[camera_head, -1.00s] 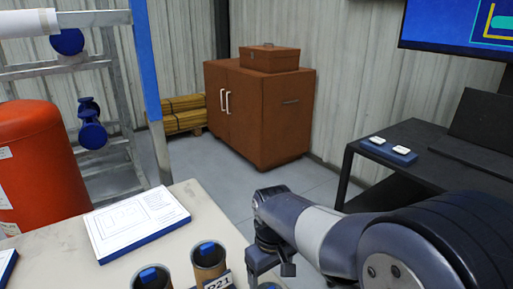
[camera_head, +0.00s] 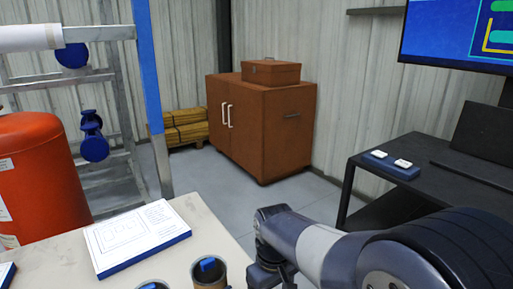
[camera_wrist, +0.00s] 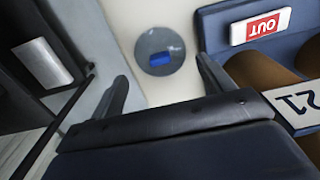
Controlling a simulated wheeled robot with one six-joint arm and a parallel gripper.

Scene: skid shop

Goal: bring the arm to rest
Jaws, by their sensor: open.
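My arm (camera_head: 320,245) reaches in from the lower right over the right side of the pale table. My gripper (camera_head: 270,280) is mostly cut off by the bottom edge of the head view. In the wrist view my gripper (camera_wrist: 162,88) has its two fingers well apart with nothing held between them.
A white-topped board (camera_head: 135,235) and brown tubes (camera_head: 209,284) with blue pieces are on the table (camera_head: 215,230). A brown cabinet (camera_head: 265,140) and black desk (camera_head: 420,150) stand beyond.

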